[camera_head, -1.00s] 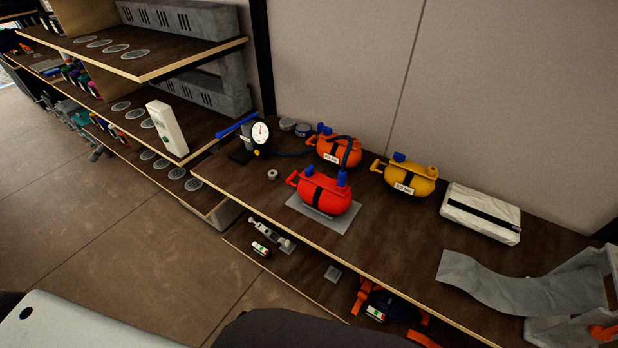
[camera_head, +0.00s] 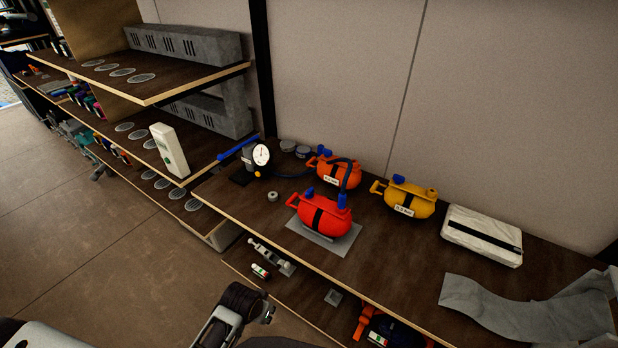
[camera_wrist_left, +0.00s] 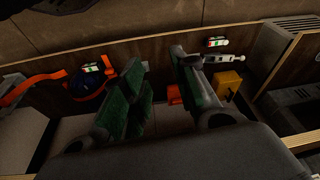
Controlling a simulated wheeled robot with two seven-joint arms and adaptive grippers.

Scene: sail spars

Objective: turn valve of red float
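The red float (camera_head: 325,217) lies on a grey mat (camera_head: 301,232) on the upper shelf in the head view. It has a dark band around its middle and a red handle at its left end. A blue valve piece (camera_head: 309,192) stands on its top left, and a taller blue fitting (camera_head: 342,199) on its top right, where a dark hose seems to end. My left gripper (camera_head: 266,313) is low in the head view, in front of the shelf and apart from the float. In the left wrist view its green-padded fingers (camera_wrist_left: 155,68) stand apart with nothing between them. My right gripper is out of view.
An orange float (camera_head: 336,176) and a yellow float (camera_head: 410,202) stand behind. A pump with a gauge (camera_head: 261,155) is at the left. A white packet (camera_head: 482,235) and a grey sheet (camera_head: 520,307) lie to the right. The shelf's front edge runs below the red float.

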